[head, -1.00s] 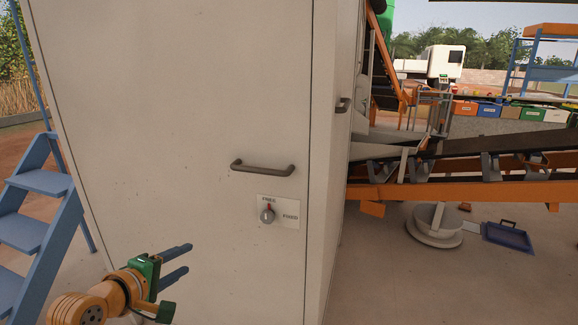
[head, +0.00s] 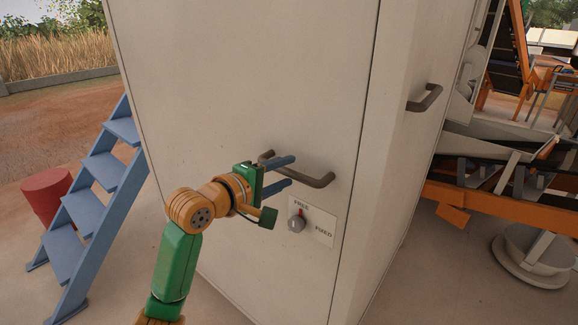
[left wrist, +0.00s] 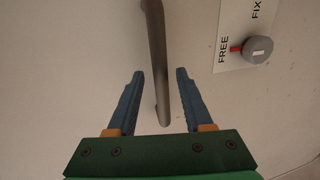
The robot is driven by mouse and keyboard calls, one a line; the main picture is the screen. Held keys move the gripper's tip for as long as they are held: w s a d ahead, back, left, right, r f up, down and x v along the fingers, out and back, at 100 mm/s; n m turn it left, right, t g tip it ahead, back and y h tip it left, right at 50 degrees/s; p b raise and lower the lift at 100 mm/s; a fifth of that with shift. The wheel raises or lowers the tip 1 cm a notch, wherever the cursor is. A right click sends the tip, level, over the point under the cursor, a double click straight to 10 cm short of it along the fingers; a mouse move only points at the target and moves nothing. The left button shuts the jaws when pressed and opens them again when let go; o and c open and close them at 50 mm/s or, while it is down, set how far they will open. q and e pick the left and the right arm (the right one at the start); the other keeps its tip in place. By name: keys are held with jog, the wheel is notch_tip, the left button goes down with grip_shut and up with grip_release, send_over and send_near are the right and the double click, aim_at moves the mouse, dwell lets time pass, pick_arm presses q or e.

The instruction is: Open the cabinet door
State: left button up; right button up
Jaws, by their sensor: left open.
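The cabinet door (head: 230,90) is a tall, pale, flat panel and looks shut. Its brown-grey bar handle (head: 318,180) is on its right part, and it also shows in the left wrist view (left wrist: 156,60). Below the handle is a knob (head: 296,223) on a plate marked FREE and FIXED; its red mark points at FREE in the left wrist view (left wrist: 258,50). My left gripper (head: 290,171) is open at the handle. In the left wrist view the handle's end lies between the two blue fingers (left wrist: 158,75), with gaps on both sides. My right gripper is not in view.
Blue steps (head: 88,200) and a red drum (head: 47,195) stand left of the cabinet. A second handle (head: 425,98) is on the cabinet's right side face. An orange conveyor (head: 500,205) and a pale round base (head: 530,255) are at the right.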

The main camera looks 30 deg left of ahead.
pick_arm(q)
jog(key=shift+x, duration=1)
jog(key=shift+s, duration=0.25)
grip_shut()
dwell(0.4)
